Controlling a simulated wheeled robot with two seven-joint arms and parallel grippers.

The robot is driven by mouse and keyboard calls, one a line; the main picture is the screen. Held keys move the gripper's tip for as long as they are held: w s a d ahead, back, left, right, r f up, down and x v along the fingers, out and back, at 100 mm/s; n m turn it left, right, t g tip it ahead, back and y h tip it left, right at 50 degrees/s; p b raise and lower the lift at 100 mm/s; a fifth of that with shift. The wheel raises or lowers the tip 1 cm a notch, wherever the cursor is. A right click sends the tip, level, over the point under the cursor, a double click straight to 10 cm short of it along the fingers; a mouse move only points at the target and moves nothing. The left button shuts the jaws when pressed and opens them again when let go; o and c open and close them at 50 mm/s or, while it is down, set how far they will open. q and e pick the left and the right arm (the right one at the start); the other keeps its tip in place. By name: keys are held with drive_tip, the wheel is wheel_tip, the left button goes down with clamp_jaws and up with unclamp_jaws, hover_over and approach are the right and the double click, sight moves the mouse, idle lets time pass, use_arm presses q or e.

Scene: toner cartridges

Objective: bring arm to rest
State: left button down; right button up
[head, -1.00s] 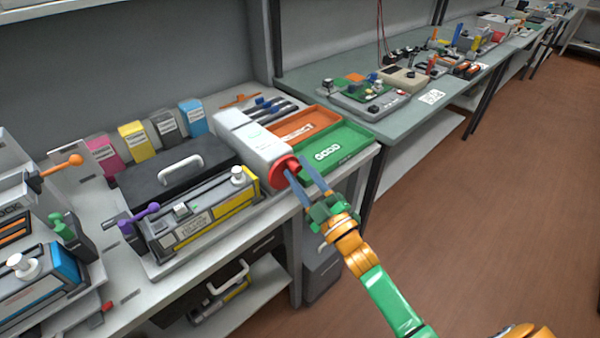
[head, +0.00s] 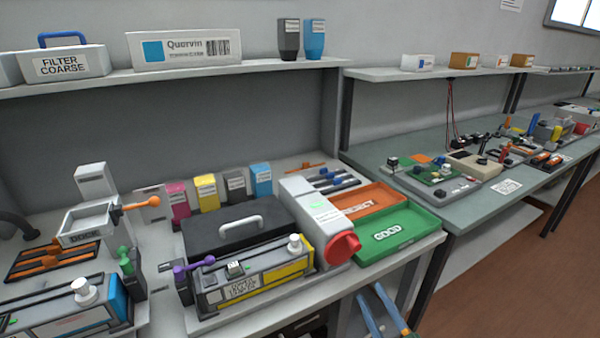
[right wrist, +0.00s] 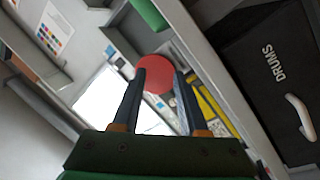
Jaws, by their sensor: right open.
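My right gripper (head: 369,291) is low in the head view, in front of the bench's front edge. Only its two blue fingers show there; they are apart with nothing between them. In the right wrist view the gripper (right wrist: 160,72) is open and empty. The red cap (right wrist: 155,74) of the white bottle-like unit lies beyond its fingertips, apart from them as far as I can tell. That unit (head: 318,216) with its red cap (head: 342,247) lies on the bench beside the yellow-striped cartridge (head: 255,275). My left gripper is not in view.
A green GOOD tray (head: 420,228) and an orange REJECT tray (head: 385,199) sit at the bench's right end. A black case (head: 205,230) stands behind the cartridge. Color toner boxes (head: 205,190) line the back. Floor (head: 500,285) to the right is clear.

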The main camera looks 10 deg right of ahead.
drive_tip(key=s+f+m+g+h, duration=0.1)
drive_tip(key=s+f+m+g, duration=0.3)
drive_tip(key=f, duration=0.9)
drive_tip(key=s+f+m+g+h, duration=0.1)
drive_tip(key=s+f+g, duration=0.4)
drive_tip(key=f, duration=0.8)
drive_tip(key=s+f+m+g, duration=0.1)
drive_tip(key=s+f+g, duration=0.2)
drive_tip(key=s, duration=0.5)
drive_tip(key=s+f+m+g, duration=0.1)
drive_tip(key=s+f+g, duration=0.2)
drive_tip(key=s+f, duration=0.3)
drive_tip(key=s+a+f+m+g+h, duration=0.1)
drive_tip(key=s+f+g, duration=0.2)
drive_tip(key=s, duration=0.8)
drive_tip(key=shift+f, duration=0.9)
drive_tip(key=shift+w+a, duration=0.1)
drive_tip(key=shift+a, duration=0.05)
